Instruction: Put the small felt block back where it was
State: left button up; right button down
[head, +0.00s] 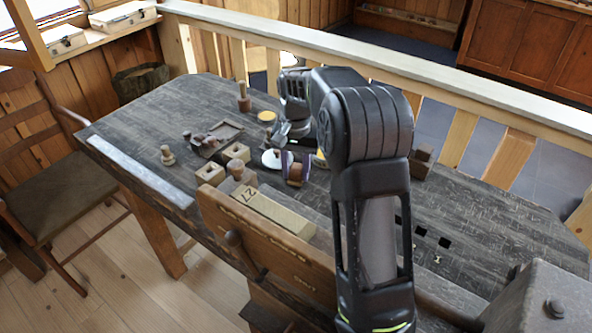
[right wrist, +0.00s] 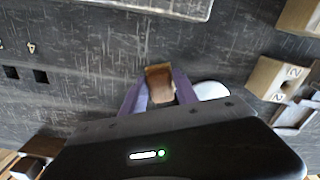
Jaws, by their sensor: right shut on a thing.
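My right gripper (head: 291,168) hangs over the workbench with its purple fingers shut on a small brown block (head: 296,173), seemingly the felt block. In the right wrist view the gripper (right wrist: 158,92) has the brown block (right wrist: 160,84) between its fingertips, with its end showing past them. Whether the block touches the bench I cannot tell. A white round dish (head: 272,160) lies just left of the gripper in the head view and also shows in the right wrist view (right wrist: 211,90). My left gripper is in neither view.
The workbench (head: 130,115) carries a dark tray (head: 226,131), pale wooden blocks with holes (head: 210,173), a turned spool (head: 168,156), another spool (head: 244,100) and a yellow disc (head: 267,116). Numbered square holes (head: 420,231) are right of my arm. A dark block (head: 421,163) stands behind it.

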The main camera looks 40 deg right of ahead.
aim_at(296, 169)
jog(key=shift+f, duration=0.25)
jog(key=shift+f, duration=0.15)
jog(key=c, duration=0.9)
grip_release()
jog(key=shift+c, duration=0.2)
jog(key=shift+r, duration=0.2)
notch_tip(296, 169, up, 12)
jog(key=shift+p, duration=0.4)
